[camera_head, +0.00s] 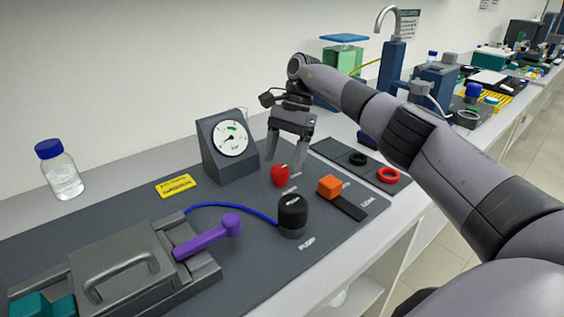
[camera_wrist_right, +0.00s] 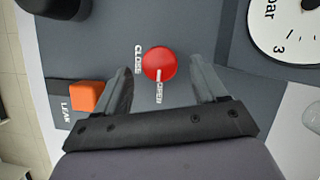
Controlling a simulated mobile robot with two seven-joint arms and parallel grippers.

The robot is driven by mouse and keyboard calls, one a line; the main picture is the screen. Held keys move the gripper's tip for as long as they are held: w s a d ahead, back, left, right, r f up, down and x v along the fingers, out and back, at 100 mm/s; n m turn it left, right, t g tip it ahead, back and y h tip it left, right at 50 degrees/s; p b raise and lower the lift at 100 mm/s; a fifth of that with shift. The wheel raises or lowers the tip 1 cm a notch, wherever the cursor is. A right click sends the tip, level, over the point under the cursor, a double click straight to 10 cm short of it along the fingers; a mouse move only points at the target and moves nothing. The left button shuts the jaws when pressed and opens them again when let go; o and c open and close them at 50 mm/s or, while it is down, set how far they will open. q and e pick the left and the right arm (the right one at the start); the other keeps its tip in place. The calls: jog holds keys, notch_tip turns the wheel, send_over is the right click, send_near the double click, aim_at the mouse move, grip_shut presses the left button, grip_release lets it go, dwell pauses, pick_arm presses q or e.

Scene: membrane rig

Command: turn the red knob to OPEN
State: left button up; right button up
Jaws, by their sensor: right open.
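The red knob (camera_head: 281,175) stands on the dark panel, right of the gauge. It also shows in the right wrist view (camera_wrist_right: 159,62), with CLOSE printed to its left and OPEN just below it. A short white mark on the knob points down toward the word OPEN in that view. My right gripper (camera_head: 285,165) is open and empty, pointing down over the knob. In the wrist view its two fingers (camera_wrist_right: 160,72) lie on either side of the knob, with visible gaps. Whether the fingertips reach the knob's height is hard to tell. My left gripper is out of view.
The gauge box (camera_head: 229,146) stands close behind the knob. A black pump knob (camera_head: 292,214) and an orange lever (camera_head: 330,187) stand nearby. A purple handle (camera_head: 209,238), blue hose (camera_head: 232,206) and capped bottle (camera_head: 62,173) are to the left.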

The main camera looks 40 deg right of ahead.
jog(key=shift+p+v, duration=0.35)
jog(key=shift+v, duration=2.3)
jog(key=shift+a, duration=0.1)
